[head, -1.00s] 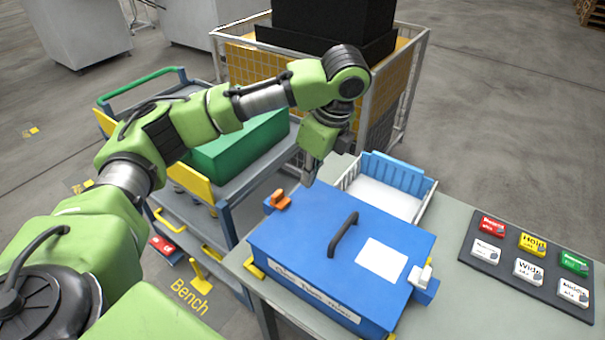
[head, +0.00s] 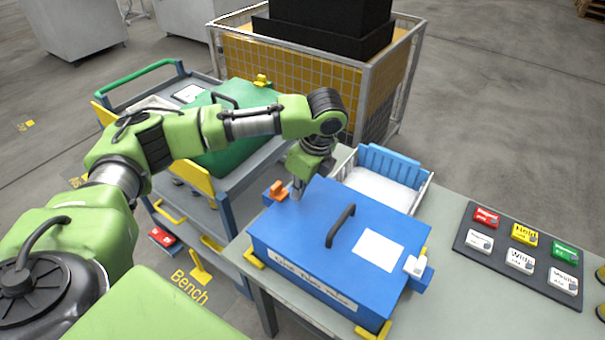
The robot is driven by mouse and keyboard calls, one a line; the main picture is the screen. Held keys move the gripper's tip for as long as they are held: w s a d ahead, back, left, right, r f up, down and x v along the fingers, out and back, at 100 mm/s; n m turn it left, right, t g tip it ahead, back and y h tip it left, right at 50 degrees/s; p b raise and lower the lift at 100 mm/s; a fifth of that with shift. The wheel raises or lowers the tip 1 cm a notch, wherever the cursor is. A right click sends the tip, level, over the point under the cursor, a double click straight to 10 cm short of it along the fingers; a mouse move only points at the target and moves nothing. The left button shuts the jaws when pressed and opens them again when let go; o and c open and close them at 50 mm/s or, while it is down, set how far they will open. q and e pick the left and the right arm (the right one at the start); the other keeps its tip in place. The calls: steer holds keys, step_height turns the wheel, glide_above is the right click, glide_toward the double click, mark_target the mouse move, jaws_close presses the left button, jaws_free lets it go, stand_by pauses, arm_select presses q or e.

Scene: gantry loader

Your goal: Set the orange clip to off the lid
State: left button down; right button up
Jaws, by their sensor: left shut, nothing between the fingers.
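The orange clip (head: 277,191) sits at the left end of the blue box, on a small blue ledge beside the lid (head: 310,215). Whether it overlaps the lid edge is too small to tell. The lid is down on the box and has a black handle and a white label. My left gripper (head: 297,193) is shut and empty, pointing down just right of the clip at the lid's back left corner. I cannot tell whether it touches the clip. My right gripper is not in view.
A white clip (head: 414,265) is at the box's right end. A white basket (head: 385,180) stands behind the box. A dark board (head: 520,262) with several coloured blocks lies to the right. A cart with a green case (head: 215,150) stands at the left. Bare bench lies between box and board.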

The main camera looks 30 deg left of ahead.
mark_target(282, 194)
arm_select(q)
steer(key=a, duration=0.1)
steer(key=a+p, duration=0.1)
steer(key=a, duration=0.1)
steer(key=shift+w+a+f, duration=0.2)
steer(key=shift+f, duration=0.15)
steer(key=shift+a, duration=0.4)
steer(key=shift+f, duration=0.1)
